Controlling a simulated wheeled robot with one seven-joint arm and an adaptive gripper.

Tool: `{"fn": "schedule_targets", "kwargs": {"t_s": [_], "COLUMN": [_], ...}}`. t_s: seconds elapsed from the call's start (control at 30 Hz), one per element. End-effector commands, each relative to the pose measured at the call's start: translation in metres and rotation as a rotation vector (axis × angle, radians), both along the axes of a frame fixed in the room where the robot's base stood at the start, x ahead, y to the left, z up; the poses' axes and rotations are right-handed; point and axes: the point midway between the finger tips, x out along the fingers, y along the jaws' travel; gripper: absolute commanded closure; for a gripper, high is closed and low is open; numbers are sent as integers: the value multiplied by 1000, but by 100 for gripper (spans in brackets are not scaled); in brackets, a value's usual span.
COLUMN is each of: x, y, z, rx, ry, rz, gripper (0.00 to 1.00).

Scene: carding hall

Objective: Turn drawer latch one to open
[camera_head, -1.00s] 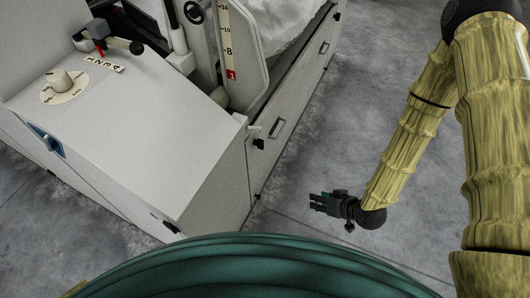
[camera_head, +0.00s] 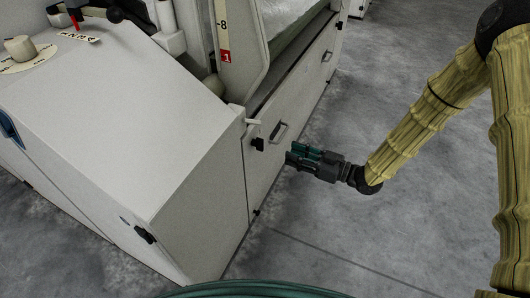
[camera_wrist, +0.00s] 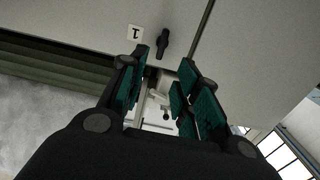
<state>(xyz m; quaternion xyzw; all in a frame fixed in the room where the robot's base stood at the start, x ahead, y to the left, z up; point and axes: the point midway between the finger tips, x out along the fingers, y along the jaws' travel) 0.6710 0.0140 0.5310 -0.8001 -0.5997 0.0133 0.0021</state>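Drawer latch one is the small black latch (camera_head: 258,143) on the drawer front, left of the metal pull handle (camera_head: 279,131). In the wrist view the black latch (camera_wrist: 163,43) stands roughly upright in the picture beside a white label marked 1 (camera_wrist: 135,34). My gripper (camera_head: 289,156) is just to the right of the latch in the head view, pointing at the drawer front. In the wrist view its teal-padded fingers (camera_wrist: 166,72) are apart with nothing held. The latch lies just beyond the fingertips, and no contact shows.
The pale machine housing (camera_head: 130,130) fills the left, with a dial (camera_head: 20,48) on top. Another small black fitting (camera_head: 145,235) is on its near side. A long panel with a second handle (camera_head: 327,56) runs back. The grey floor (camera_head: 400,225) at right is clear.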

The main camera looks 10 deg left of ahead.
Motion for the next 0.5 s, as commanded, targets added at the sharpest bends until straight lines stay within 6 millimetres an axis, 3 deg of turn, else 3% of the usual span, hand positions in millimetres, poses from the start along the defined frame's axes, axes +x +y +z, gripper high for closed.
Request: {"fn": "schedule_targets", "kwargs": {"t_s": [0.27,0.5], "x": [4,13], "y": [12,45], "z": [2,0], "rx": [15,14], "ry": [-27,-25], "rz": [26,24], "gripper": [68,68]}}
